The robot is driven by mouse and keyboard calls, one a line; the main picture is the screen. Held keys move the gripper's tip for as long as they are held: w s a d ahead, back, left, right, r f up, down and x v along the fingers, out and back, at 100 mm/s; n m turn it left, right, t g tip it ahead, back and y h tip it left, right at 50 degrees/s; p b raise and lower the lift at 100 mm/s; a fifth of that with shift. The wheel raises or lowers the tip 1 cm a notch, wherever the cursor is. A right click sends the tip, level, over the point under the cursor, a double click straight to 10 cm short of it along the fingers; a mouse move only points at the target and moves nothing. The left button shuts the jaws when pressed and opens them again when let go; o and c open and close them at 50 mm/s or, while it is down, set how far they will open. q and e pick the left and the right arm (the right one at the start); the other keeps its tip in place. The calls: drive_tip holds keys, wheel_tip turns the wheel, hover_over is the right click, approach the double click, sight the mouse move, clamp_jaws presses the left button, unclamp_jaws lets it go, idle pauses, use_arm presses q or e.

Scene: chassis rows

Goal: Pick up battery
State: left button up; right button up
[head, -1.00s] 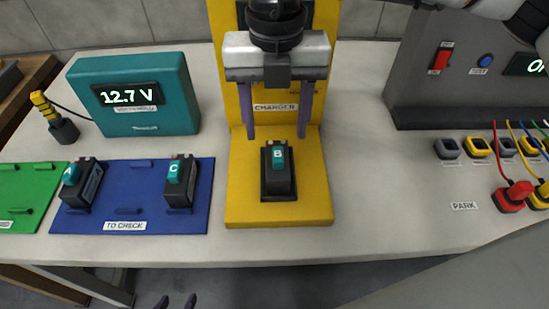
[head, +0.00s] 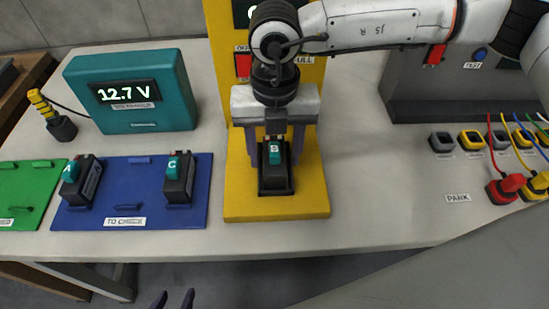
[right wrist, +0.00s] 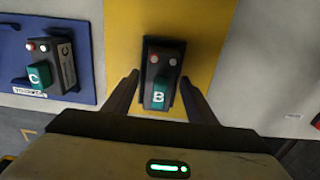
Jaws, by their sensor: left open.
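Battery B (head: 274,176), dark with a teal label, stands in the slot of the yellow charger (head: 245,205); it also shows in the right wrist view (right wrist: 159,82). My right gripper (head: 275,157) is lowered over it, open, with one finger on each side. The right wrist view shows small gaps between fingers and battery. Battery A (head: 80,180) and battery C (head: 178,180) stand on the blue TO CHECK mat (head: 105,208). My left gripper (head: 172,299) is open and empty at the bottom edge, in front of the table.
A teal voltage meter (head: 130,115) reading 12.7 V stands behind the blue mat, with a yellow-black probe (head: 50,115) beside it. A green mat (head: 20,185) lies far left. At right are a grey test panel (head: 410,95) and several coloured plugs.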

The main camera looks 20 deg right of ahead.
clamp_jaws()
drive_tip(key=shift+r, duration=0.15)
